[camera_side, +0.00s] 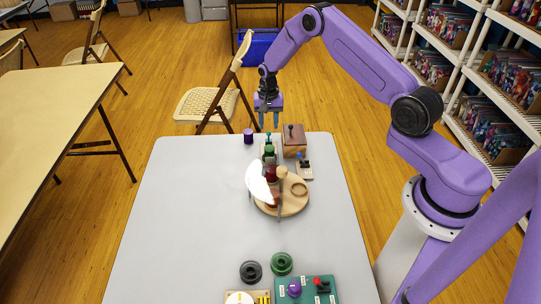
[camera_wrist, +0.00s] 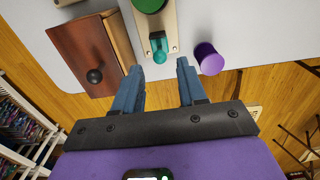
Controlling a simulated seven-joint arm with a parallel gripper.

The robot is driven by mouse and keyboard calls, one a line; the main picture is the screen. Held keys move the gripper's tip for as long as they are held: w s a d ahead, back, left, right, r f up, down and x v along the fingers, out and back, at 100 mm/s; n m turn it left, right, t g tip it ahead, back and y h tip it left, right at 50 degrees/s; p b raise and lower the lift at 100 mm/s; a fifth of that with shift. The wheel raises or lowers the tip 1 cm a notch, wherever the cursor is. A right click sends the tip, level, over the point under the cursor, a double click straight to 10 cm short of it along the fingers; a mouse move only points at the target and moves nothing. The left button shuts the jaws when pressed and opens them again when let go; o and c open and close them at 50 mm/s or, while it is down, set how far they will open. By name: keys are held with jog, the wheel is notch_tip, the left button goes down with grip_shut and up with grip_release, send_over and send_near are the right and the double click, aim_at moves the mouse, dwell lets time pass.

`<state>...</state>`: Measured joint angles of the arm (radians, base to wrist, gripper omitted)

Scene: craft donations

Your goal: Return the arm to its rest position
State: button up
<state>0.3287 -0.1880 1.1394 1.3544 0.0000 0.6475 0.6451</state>
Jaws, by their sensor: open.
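My gripper (camera_side: 269,121) hangs above the far edge of the grey table (camera_side: 180,235), pointing down. Its two blue fingers are apart with nothing between them; they also show in the wrist view (camera_wrist: 158,72). My purple arm reaches over from the right. Close to the fingers in the wrist view are a wooden box with a black knob (camera_wrist: 95,76), a teal lever on a pale base (camera_wrist: 159,46) and a purple cylinder (camera_wrist: 209,59). The fingers look clear of all of them.
A round wooden board (camera_side: 292,206) with a white piece and several small parts stands mid-table. Dark (camera_side: 251,272) and green (camera_side: 281,263) rings and a teal panel (camera_side: 322,290) lie near the front. A folding chair (camera_side: 215,102) stands behind the table. Shelves (camera_side: 450,60) stand right.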

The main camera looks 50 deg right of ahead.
jog(key=shift+r, duration=1.6)
